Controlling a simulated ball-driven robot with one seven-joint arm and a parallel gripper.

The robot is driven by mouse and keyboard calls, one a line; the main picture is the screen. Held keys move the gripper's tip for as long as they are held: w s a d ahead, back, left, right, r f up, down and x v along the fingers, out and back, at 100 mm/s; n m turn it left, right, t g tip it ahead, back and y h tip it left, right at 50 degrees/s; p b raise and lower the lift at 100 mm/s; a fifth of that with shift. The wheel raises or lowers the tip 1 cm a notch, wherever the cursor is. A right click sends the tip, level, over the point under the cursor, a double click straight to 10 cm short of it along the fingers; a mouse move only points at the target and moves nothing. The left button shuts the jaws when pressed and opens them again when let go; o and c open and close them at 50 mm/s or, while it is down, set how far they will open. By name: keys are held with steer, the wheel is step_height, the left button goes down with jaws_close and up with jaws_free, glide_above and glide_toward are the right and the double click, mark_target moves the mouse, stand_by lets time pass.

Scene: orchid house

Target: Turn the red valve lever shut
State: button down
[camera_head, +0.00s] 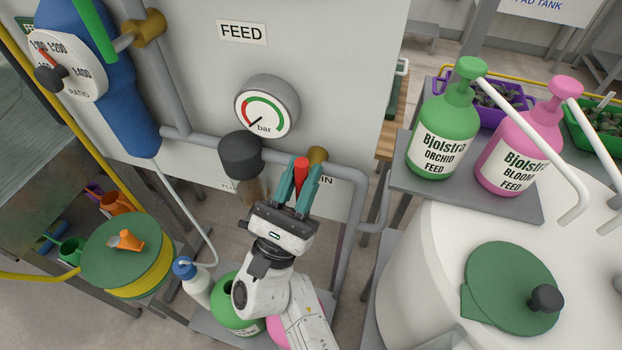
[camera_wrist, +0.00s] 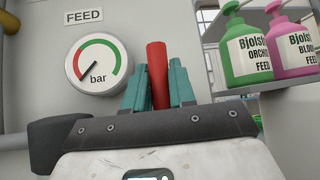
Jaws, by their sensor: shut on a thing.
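The red valve lever (camera_head: 301,172) stands up near a brass valve body (camera_head: 317,156) on the grey pipe below the gauge. My gripper (camera_head: 302,182) is shut on the lever, with one teal finger on each side of it. In the wrist view the red lever (camera_wrist: 157,75) sticks up past the fingertips of my gripper (camera_wrist: 158,88) and leans slightly left. The lever's lower end is hidden behind the fingers and the gripper body.
A round pressure gauge (camera_head: 267,106) hangs on the panel, its needle at the lower left. A dark-capped filter (camera_head: 240,156) sits close left of my gripper. Green (camera_head: 441,130) and pink (camera_head: 518,145) bottles stand on a shelf at right, above a white tank (camera_head: 420,270).

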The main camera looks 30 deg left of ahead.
steer(key=shift+s+a+f+n+y, duration=0.1)
steer(key=shift+a+n+y, duration=0.05)
steer(key=shift+n+y, duration=0.4)
steer(key=c, duration=1)
jaws_free()
steer(key=b+v, duration=0.3)
steer(key=v, duration=0.7)
steer(key=shift+s+f, duration=0.2)
steer(key=shift+s, duration=0.15)
